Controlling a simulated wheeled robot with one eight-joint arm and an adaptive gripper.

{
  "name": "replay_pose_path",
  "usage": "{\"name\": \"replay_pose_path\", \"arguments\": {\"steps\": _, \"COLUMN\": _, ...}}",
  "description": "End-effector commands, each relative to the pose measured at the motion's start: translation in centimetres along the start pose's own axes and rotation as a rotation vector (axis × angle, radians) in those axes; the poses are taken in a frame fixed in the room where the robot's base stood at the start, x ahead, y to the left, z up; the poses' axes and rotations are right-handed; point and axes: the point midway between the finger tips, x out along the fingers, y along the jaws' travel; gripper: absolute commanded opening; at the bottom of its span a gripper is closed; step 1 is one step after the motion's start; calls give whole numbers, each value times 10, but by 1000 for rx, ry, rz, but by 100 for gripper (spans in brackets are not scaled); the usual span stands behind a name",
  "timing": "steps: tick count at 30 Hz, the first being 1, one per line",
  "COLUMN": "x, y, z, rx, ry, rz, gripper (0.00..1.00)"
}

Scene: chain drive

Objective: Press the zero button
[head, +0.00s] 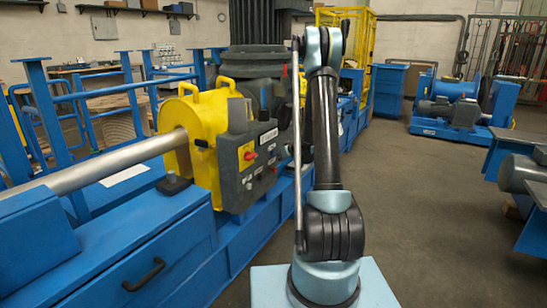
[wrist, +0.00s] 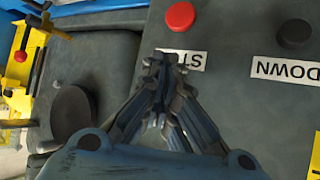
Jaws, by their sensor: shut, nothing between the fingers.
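A grey control panel (head: 247,180) hangs on the side of the blue machine in the head view. It carries a red button (head: 250,156), a yellow label and several small controls, too small to read. In the wrist view the panel (wrist: 240,110) fills the right side, with a red button (wrist: 180,16) and a black button (wrist: 294,33) marked DOWN, upside down. No label reading zero is legible. My gripper (wrist: 165,62) is shut and empty.
A yellow housing (head: 205,135) with a steel shaft (head: 90,165) adjoins the panel. The wrist view shows a round black knob (wrist: 73,112) at left and a yellow label (wrist: 315,155) at the right edge. Open floor (head: 420,200) lies right of my arm.

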Motion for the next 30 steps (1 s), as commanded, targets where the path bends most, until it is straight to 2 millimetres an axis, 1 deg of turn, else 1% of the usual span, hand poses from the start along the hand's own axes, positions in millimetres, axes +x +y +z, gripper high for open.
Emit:
{"name": "replay_pose_path", "arguments": {"steps": 6, "x": 3, "y": -4, "z": -4, "rx": 0, "ry": 0, "rz": -1, "gripper": 0}}
{"name": "replay_pose_path", "arguments": {"steps": 30, "x": 6, "y": -6, "z": -6, "rx": 0, "ry": 0, "rz": 0, "gripper": 0}}
